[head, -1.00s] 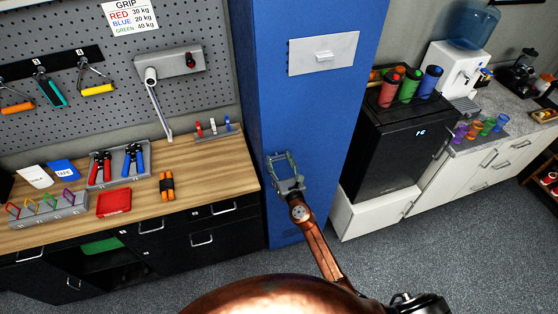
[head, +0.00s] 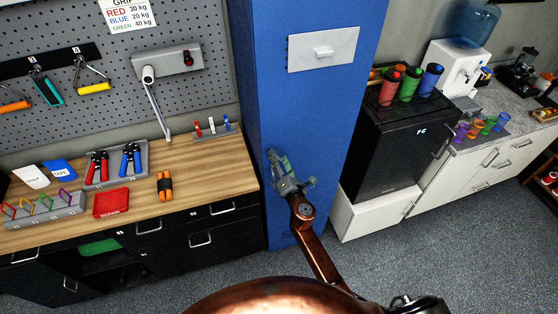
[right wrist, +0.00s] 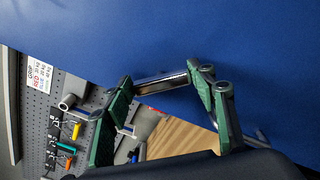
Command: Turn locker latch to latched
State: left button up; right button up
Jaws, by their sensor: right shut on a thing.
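The blue locker (head: 308,110) stands in the middle of the head view. My right gripper (head: 277,165) is at its front, low and near the left edge. In the right wrist view, the green-padded fingers of my right gripper (right wrist: 160,85) are shut on a short silver bar, the locker latch (right wrist: 161,81), which spans between the fingertips close to the blue face. In the head view the gripper hides the latch. My left gripper is not in view.
A pale plate (head: 323,50) with a small handle is higher on the locker. A wooden workbench (head: 205,165) with tools is on the left. A black mini fridge (head: 390,150) with bottles on top is on the right. Grey floor is open in front.

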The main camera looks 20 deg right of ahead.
jog(key=m+b, duration=0.1)
jog(key=m, duration=0.3)
jog(key=shift+f, duration=0.15)
jog(key=shift+m, duration=2)
jog(key=o, duration=1.2)
jog(key=shift+s, duration=0.15)
jog(key=s, duration=1.1)
jog(key=shift+s+d, duration=0.2)
jog(key=shift+s, duration=0.15)
jog(key=shift+f, duration=0.1)
